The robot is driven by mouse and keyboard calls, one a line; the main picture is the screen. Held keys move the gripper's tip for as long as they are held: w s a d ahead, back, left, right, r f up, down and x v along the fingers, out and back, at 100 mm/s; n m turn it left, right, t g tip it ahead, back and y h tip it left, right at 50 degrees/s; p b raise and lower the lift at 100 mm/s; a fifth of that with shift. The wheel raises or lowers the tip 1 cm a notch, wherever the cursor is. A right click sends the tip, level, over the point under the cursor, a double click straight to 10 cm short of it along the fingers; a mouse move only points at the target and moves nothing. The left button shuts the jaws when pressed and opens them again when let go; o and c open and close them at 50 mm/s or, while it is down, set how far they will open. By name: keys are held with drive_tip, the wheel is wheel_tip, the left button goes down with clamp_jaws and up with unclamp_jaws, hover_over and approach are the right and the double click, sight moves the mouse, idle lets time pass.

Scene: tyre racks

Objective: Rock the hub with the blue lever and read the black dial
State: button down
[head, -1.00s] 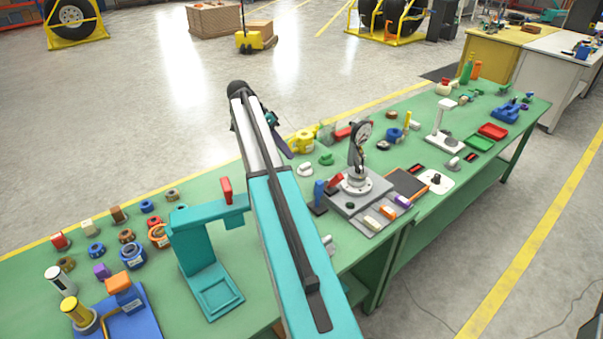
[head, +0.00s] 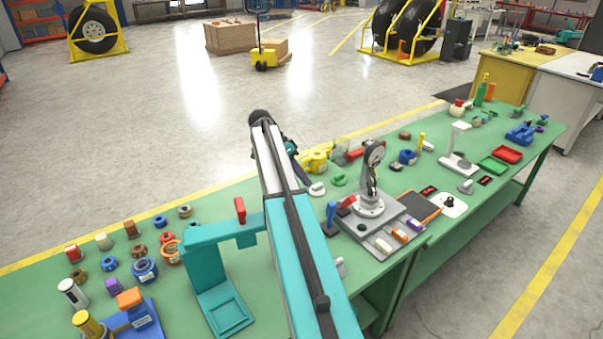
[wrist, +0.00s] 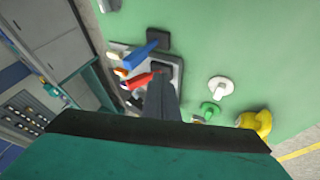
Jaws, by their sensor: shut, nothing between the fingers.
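The hub (head: 369,205) is a grey round flange and post on a grey plate on the green bench. The black dial (head: 375,154) stands upright on top of the post, turned partly sideways, its reading too small to tell. The blue lever (head: 331,214) stands upright on a dark foot at the plate's left edge; it also shows in the wrist view (wrist: 139,56). A red lever (head: 346,206) is beside it. My gripper (head: 303,178) is shut and empty, left of the levers and partly hidden by my arm. In the wrist view my gripper's dark fingers (wrist: 163,82) overlap the plate area near the red lever.
A teal press frame (head: 215,270) stands left of my arm. Yellow (head: 316,160), white and green (head: 339,180) parts lie behind the levers. A white stand (head: 459,150) is farther right.

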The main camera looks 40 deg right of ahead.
sight(330, 215)
drive_tip(key=s+d+f+p, duration=0.1)
drive_tip(key=s+f+p, duration=0.4)
drive_tip(key=s, duration=0.2)
drive_tip(key=shift+s+d+f, duration=0.15)
drive_tip(key=shift+d+f, duration=0.1)
drive_tip(key=shift+d, duration=0.05)
drive_tip(key=shift+s, duration=0.1)
idle(0.6)
